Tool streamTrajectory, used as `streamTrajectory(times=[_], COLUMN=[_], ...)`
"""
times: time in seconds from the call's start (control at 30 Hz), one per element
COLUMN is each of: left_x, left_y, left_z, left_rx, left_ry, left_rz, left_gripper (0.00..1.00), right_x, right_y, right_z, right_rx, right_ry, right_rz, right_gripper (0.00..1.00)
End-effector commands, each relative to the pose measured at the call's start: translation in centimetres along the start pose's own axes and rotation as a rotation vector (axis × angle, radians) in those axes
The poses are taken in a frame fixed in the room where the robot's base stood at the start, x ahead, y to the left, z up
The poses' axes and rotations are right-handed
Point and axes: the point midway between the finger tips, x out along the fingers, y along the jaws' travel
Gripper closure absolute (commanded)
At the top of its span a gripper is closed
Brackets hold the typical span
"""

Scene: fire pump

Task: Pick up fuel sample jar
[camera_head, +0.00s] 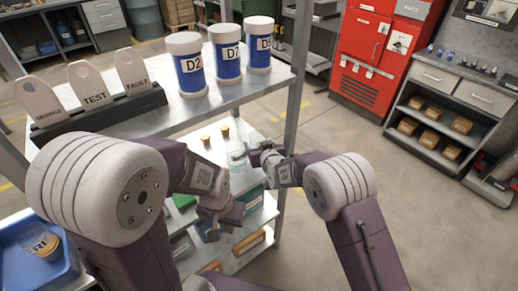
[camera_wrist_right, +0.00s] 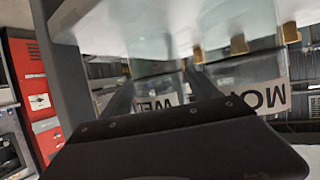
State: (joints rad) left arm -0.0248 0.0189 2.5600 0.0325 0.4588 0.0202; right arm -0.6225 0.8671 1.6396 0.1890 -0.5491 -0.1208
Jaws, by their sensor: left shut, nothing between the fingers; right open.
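A clear glass jar (camera_head: 237,158) stands on the middle shelf, just left of my right gripper (camera_head: 260,155). My right gripper is open. In the right wrist view, a clear jar (camera_wrist_right: 245,75) has a label starting "MO", and a second clear jar (camera_wrist_right: 160,80) has a label starting "WE". That view is tilted, and a dark part of my gripper covers the lower parts. I cannot tell whether a jar is between the fingers. Another jar with amber liquid (camera_head: 46,247), labelled "FRI", is in a blue tray (camera_head: 62,277) at left. My left gripper (camera_head: 212,226) is shut and empty, lower down.
The top shelf (camera_head: 262,88) holds several blue-and-white canisters (camera_head: 190,65) and a rack of tags (camera_head: 95,95). A grey shelf post (camera_head: 296,80) stands close to my right gripper. The floor at right is clear.

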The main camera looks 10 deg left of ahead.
Motion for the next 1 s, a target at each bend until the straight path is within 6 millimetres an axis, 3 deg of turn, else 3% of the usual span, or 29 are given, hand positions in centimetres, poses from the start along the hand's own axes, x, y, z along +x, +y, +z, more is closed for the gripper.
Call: streamTrajectory(times=[0.3,0.5,0.53,0.77,1.0], left_x=[0.0,0.0,0.0,-0.1,-0.9], left_y=[0.0,0.0,0.0,0.0,0.0], left_z=[0.0,0.0,0.0,0.0,-0.1], left_rx=[0.000,0.000,0.000,0.000,0.000], left_ry=[0.000,0.000,0.000,0.000,0.000], left_rz=[0.000,0.000,0.000,0.000,0.000], left_gripper=[1.00,1.00,1.00,1.00,1.00], right_x=[0.8,0.8,0.8,0.6,-1.5], right_y=[0.0,0.0,0.0,0.0,0.0], right_z=[0.0,0.0,-0.1,-0.6,-5.8], right_rx=[0.000,0.000,0.000,0.000,0.002], right_ry=[0.000,0.000,0.001,0.002,0.006], right_rz=[0.000,0.000,0.000,0.001,0.001], right_gripper=[0.29,0.85,0.88,0.88,0.88])
